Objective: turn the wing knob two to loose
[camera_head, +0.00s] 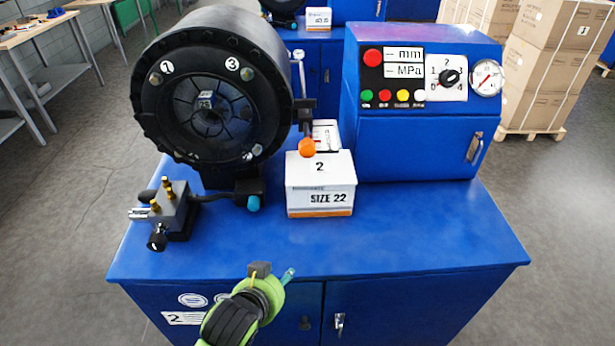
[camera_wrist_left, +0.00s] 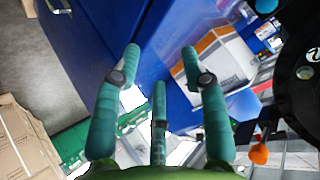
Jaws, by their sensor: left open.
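The black knob (camera_head: 157,238) on the small valve block (camera_head: 176,212) at the left of the blue cabinet top looks like the wing knob. Its wings are too small to make out, and no number shows on it. My left gripper (camera_head: 272,272), green and black, is at the cabinet's front edge, to the right of the knob and lower in the picture, well apart from it. In the left wrist view my left gripper's teal fingers (camera_wrist_left: 160,65) are spread with nothing between them. The knob is not clearly seen there. My right gripper is not in view.
A black crimper head (camera_head: 205,90) stands behind the valve block. A white SIZE 22 box (camera_head: 320,185), an orange ball-ended lever (camera_head: 307,147) and a control panel (camera_head: 425,75) are to the right. The cabinet top (camera_head: 420,225) is clear at front right.

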